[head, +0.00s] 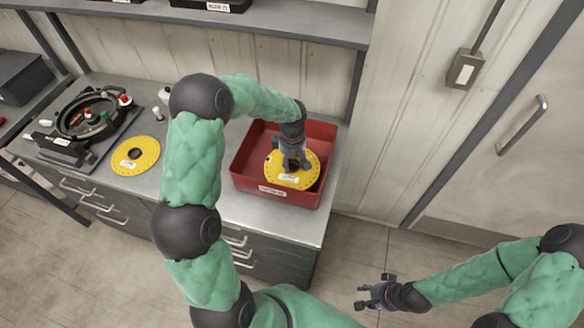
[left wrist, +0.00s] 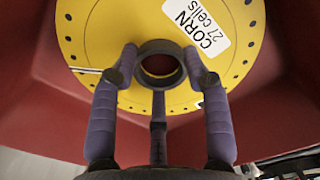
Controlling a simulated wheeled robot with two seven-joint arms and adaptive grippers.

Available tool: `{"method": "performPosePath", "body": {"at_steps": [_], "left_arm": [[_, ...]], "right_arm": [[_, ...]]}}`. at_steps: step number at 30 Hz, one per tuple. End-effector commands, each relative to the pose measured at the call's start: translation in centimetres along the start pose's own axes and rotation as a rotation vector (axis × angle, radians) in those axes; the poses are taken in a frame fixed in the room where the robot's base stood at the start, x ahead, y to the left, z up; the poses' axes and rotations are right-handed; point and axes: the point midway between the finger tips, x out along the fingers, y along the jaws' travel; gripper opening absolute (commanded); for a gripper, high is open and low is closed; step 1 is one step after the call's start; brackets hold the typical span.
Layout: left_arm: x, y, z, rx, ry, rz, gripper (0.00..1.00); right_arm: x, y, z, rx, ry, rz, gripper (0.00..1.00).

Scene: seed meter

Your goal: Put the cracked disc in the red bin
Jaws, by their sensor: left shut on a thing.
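A yellow disc (head: 309,173) with a ring of small holes and a white label reading "CORN 27 cells" is within the outline of the red bin (head: 303,200). My left gripper (head: 292,163) points down into the bin. In the left wrist view the fingers (left wrist: 160,75) are closed around the raised dark hub of the disc (left wrist: 105,40), with red bin walls around it. A thin pale line shows at the disc's left edge; I cannot tell if it is the crack. Whether the disc touches the bin floor is unclear. My right gripper (head: 369,291) is open and empty, over the floor.
Another yellow disc (head: 136,154) lies flat on the metal bench (head: 247,210), left of my left arm. A seed meter housing (head: 88,112) stands on a dark mat at the bench's left. Small white bottles stand behind my arm. A shelf (head: 250,21) runs above the bench.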

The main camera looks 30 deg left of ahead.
Motion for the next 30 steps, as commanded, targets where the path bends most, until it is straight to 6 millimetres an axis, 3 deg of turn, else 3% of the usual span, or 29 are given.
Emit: {"method": "performPosePath", "body": {"at_steps": [7, 19, 20, 22, 30], "left_arm": [[3.1, -0.1, 0.0, 0.000, 0.000, -0.002, 0.00], [3.6, 0.0, 0.0, 0.000, 0.000, 0.000, 0.00], [3.6, 0.0, 0.0, 0.000, 0.000, -0.001, 0.53], [3.5, 0.0, 0.0, 0.000, 0.000, -0.001, 0.71], [3.5, 0.0, 0.0, 0.000, 0.000, -0.001, 0.71]], "right_arm": [[0.3, 0.1, 0.0, 0.000, 0.000, 0.000, 0.40], [0.7, 0.2, 0.0, 0.000, 0.000, 0.000, 0.40], [0.6, 0.2, 0.0, 0.000, 0.000, 0.000, 0.40], [0.6, 0.2, 0.0, 0.000, 0.000, 0.000, 0.40], [0.6, 0.2, 0.0, 0.000, 0.000, 0.000, 0.40]]}}
